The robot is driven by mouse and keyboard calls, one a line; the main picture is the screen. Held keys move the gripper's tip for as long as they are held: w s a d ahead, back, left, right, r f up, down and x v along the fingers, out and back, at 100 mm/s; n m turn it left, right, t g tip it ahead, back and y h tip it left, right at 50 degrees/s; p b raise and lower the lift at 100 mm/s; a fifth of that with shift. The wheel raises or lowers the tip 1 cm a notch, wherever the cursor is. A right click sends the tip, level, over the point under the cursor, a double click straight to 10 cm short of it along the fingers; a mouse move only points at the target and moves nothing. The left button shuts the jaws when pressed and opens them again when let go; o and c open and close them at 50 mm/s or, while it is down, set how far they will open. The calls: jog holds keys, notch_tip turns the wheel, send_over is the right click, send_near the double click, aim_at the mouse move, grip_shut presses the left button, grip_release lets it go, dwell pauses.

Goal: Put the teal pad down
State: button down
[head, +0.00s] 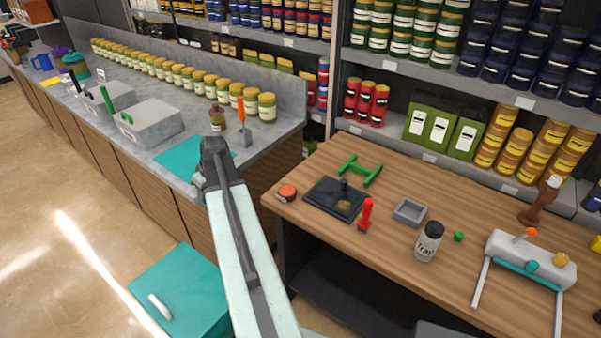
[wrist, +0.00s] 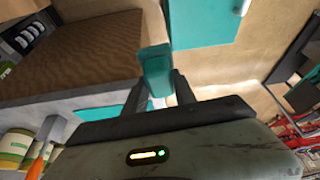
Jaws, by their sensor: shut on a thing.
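My gripper (wrist: 158,90) is shut on a small teal block-like piece, the teal pad (wrist: 155,65), which stands out beyond the fingers in the wrist view. In the head view, my gripper end (head: 212,160) is in front of the grey counter's near edge, and the pad is hidden there. A flat teal mat (head: 182,157) lies on the counter, partly behind my arm; part of it also shows in the wrist view (wrist: 100,113). I cannot tell how high the held pad is over the counter.
The grey counter (head: 150,168) bears grey boxes (head: 150,122), a row of jars and an orange-handled tool (head: 241,112). A teal cabinet (head: 180,295) stands below.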

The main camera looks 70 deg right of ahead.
jog(key=shift+s+d, duration=0.1)
jog(key=s+d+m+g+h, duration=0.1)
jog(key=s+d+m+g, duration=0.1)
jog(key=s+d+m, duration=0.4)
jog(key=s+d+m+g+h, duration=0.1)
jog(key=s+d+m, duration=0.5)
jog(key=s, duration=1)
jog(key=s+d+m+g+h, duration=0.1)
jog(key=s+d+m+g, duration=0.1)
jog(key=s+d+m, duration=0.4)
jog(key=shift+s+d+r+m+g+h, duration=0.15)
jog(key=shift+s+m, duration=0.1)
jog(key=shift+s, duration=0.95)
jog(key=shift+s+r+m+g+h, duration=0.15)
jog(key=shift+s+m, duration=0.1)
jog(key=shift+s, duration=0.95)
jog(key=shift+f, duration=0.1)
